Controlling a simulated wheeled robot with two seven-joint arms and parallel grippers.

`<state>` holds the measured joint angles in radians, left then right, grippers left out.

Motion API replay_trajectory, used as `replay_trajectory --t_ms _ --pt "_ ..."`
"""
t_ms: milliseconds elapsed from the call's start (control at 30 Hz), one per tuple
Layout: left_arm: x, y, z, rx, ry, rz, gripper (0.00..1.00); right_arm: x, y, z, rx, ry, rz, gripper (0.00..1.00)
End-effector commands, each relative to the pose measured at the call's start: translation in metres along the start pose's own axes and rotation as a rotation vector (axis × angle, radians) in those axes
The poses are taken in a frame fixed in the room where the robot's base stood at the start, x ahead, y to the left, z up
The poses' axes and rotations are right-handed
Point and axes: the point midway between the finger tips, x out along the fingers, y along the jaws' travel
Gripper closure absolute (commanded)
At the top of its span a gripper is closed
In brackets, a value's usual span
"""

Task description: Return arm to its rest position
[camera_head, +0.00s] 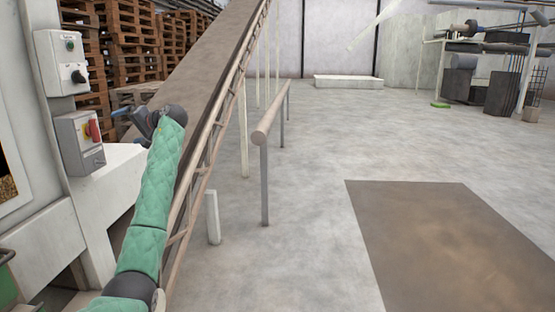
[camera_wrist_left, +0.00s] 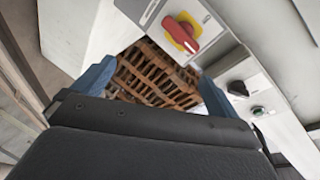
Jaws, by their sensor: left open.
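My left arm (camera_head: 155,200), in a green padded sleeve, reaches up from the bottom left of the head view. My left gripper (camera_head: 122,113) is at its far end, beside the machine's control boxes and apart from them. In the left wrist view its two blue fingers (camera_wrist_left: 150,88) stand wide apart with nothing between them. A red rotary switch on a yellow plate (camera_head: 91,130) is on the lower grey box, left of the gripper; it also shows in the left wrist view (camera_wrist_left: 182,34). My right gripper is not in view.
An upper box (camera_head: 62,62) carries a black knob and a green button. A sloping conveyor (camera_head: 205,65) with a side rail runs close to the right of my arm. A post-mounted handrail (camera_head: 265,135) stands beyond it. Open floor (camera_head: 330,140) and a brown floor patch (camera_head: 450,240) lie right.

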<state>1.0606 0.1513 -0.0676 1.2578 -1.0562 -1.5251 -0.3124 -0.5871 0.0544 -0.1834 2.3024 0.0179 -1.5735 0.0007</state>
Motion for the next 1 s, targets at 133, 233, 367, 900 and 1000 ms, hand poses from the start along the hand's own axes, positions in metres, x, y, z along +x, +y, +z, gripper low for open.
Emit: replay_trajectory --t_ms 133,233,367,900,1000 --pt "-0.027 -0.018 -0.007 -0.139 0.078 0.103 0.02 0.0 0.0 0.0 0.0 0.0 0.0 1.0" --pt "-0.05 -0.029 -0.012 -0.229 0.137 0.178 0.02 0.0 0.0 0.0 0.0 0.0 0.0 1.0" --pt "-0.08 -0.028 -0.009 -0.319 0.211 0.285 0.02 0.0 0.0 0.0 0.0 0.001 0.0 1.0" --pt "-0.188 0.107 0.093 -0.404 0.386 0.743 0.02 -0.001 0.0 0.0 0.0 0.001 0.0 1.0" --pt "-0.204 0.137 0.122 -0.387 0.394 0.815 0.02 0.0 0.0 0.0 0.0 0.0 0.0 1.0"
